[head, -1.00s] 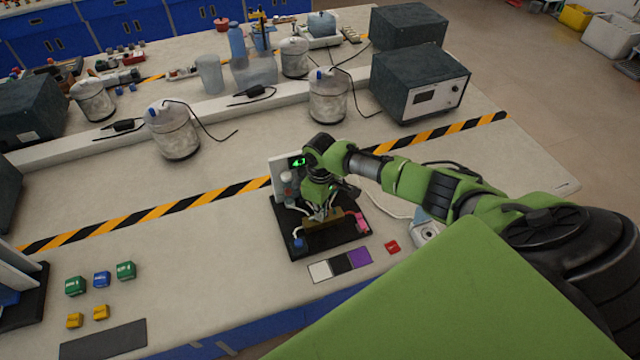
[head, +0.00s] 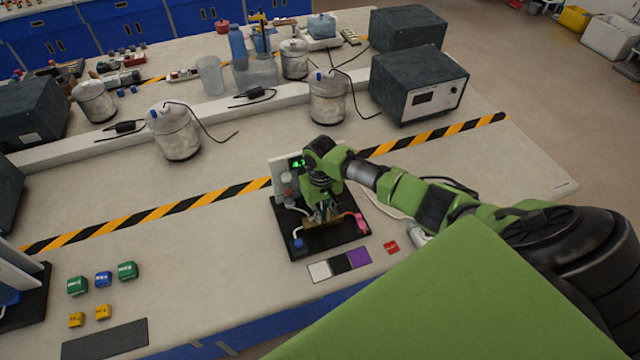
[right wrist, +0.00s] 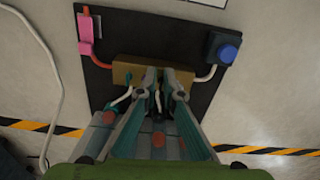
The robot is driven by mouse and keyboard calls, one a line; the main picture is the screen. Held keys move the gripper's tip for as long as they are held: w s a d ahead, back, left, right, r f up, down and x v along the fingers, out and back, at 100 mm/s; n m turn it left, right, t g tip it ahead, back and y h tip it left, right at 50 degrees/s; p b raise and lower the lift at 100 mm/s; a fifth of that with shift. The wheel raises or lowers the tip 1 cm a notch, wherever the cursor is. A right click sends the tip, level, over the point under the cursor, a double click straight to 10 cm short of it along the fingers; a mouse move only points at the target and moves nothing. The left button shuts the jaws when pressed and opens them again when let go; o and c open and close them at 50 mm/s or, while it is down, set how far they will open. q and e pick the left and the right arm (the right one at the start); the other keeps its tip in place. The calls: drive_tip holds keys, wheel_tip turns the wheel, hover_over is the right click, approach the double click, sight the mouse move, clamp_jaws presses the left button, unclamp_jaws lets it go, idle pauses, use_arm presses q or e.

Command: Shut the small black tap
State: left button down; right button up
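A black board (head: 345,246) on the bench carries a brass-coloured block (right wrist: 126,72), a pink part (right wrist: 86,32) and a blue button or knob on a dark housing (right wrist: 228,52). Tubes run from the block to both sides. My right gripper (right wrist: 160,76) points down at the block, its two fingertips close together over the block's middle. It also shows over the board in the head view (head: 324,212). I cannot make out the small black tap; the fingers cover that part of the block. Whether they grip anything is unclear. My left gripper is not in view.
A white, black and purple strip (head: 340,264) and a red block (head: 391,247) lie in front. A pale cable runs to the right.

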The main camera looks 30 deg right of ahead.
drive_tip(key=shift+w+r, duration=0.4)
drive_tip(key=shift+w, duration=0.3)
drive_tip(key=shift+w+d+r, duration=0.1)
drive_tip(key=shift+w+r, duration=0.15)
drive_tip(key=shift+r, duration=1.6)
drive_tip(key=shift+s+r, duration=0.15)
drive_tip(key=shift+r, duration=0.5)
drive_tip(key=shift+s+r, duration=0.15)
drive_tip(key=shift+r, duration=0.45)
